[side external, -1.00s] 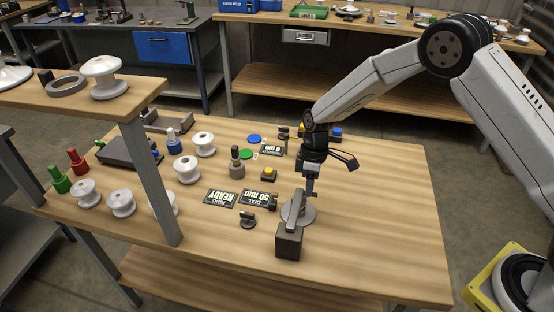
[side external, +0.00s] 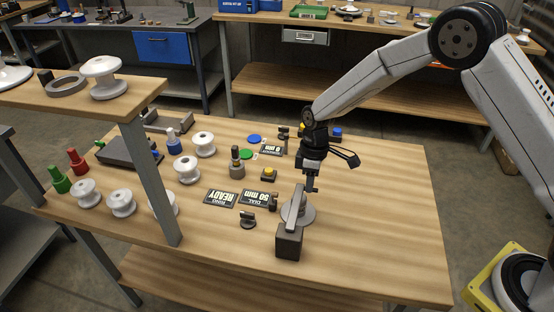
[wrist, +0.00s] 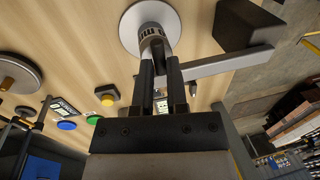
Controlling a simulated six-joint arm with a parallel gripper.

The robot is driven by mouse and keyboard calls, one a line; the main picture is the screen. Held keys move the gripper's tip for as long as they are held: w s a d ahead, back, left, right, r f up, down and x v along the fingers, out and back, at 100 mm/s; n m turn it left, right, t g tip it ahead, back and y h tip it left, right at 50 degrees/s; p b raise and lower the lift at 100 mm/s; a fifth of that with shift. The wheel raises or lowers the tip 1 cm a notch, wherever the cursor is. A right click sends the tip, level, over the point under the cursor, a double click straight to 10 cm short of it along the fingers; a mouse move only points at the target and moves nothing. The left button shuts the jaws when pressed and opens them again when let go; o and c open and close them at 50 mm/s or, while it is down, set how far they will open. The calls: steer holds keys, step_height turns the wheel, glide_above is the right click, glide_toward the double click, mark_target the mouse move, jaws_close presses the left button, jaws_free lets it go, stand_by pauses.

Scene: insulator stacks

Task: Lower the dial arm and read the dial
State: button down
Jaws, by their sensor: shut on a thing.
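The dial arm (side external: 294,210) is a grey bar tilted upward from a dark block (side external: 288,244) near the bench's front edge. In the wrist view the bar (wrist: 225,62) runs from beside my right finger toward the block (wrist: 240,25). A pale round plate (side external: 308,216) lies behind the bar. In the wrist view a knurled post (wrist: 152,37) shows in front of the plate (wrist: 136,15). My gripper (side external: 312,189) is above the plate, close to the bar's raised end. Its fingers appear shut on the post. The exact contact is partly hidden. A "DIAL 50 mm" display (side external: 257,198) lies left of the plate.
A "RING READY" display (side external: 221,198) and a yellow button (side external: 269,174) lie to the left. White spools (side external: 187,169) and a shelf post (side external: 150,185) stand farther left. The bench's right side (side external: 385,215) is clear.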

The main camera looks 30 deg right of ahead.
steer(key=shift+s+a+r, duration=0.1)
steer(key=shift+r, duration=0.2)
steer(key=c, duration=0.6)
jaws_free()
steer(key=shift+c, duration=0.2)
step_height(320, 180, up, 8)
steer(key=shift+w+d+f, duration=0.15)
steer(key=shift+w+d, duration=0.3)
